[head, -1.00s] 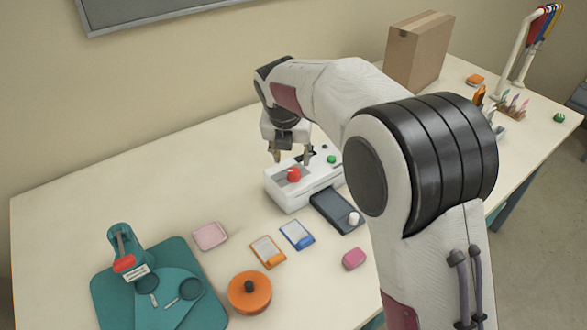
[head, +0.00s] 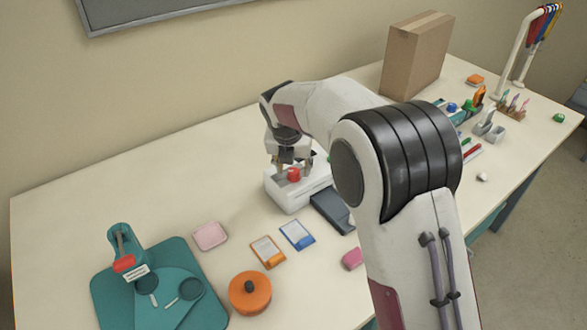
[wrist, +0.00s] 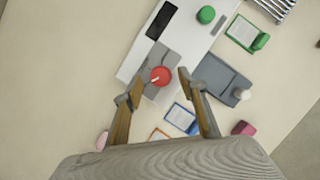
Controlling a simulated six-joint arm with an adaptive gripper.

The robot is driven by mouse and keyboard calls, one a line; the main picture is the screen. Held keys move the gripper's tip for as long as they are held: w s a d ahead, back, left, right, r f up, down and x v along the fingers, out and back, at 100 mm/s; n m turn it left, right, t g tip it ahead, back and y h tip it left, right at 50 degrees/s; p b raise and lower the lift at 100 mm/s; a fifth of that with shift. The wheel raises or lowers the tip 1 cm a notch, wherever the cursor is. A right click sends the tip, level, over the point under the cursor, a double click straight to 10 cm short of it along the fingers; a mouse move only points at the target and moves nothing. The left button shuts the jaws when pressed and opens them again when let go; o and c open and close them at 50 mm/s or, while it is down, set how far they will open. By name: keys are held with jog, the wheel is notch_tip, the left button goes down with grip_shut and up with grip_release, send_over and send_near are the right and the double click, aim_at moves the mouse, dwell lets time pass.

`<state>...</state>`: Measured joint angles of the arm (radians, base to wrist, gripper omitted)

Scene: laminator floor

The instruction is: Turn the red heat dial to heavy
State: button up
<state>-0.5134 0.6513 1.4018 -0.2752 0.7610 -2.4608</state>
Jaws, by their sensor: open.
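The red heat dial (head: 294,174) sits on top of the white laminator (head: 293,198), near its left end. In the wrist view the dial (wrist: 160,76) shows a small white pointer mark on its lower left side, over a grey patch. The dial's scale markings are too small to read. My gripper (head: 293,173) is open above the laminator, with its fingertips on either side of the dial. In the wrist view the fingers (wrist: 153,87) straddle the dial with a gap on both sides. I cannot tell whether they are level with it.
A green button (wrist: 206,15) is also on the laminator. A dark grey device (head: 331,208) stands at its front right. Orange and blue cards (head: 297,235), a pink block (head: 352,258) and an orange round container (head: 250,292) lie in front. The table behind left is clear.

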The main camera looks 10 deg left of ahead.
jog(key=shift+x, duration=0.8)
jog(key=c, duration=1.1)
jog(key=shift+a+m, duration=0.1)
jog(key=shift+m, duration=0.3)
jog(key=shift+m+h, duration=0.8)
jog(key=shift+m, duration=1)
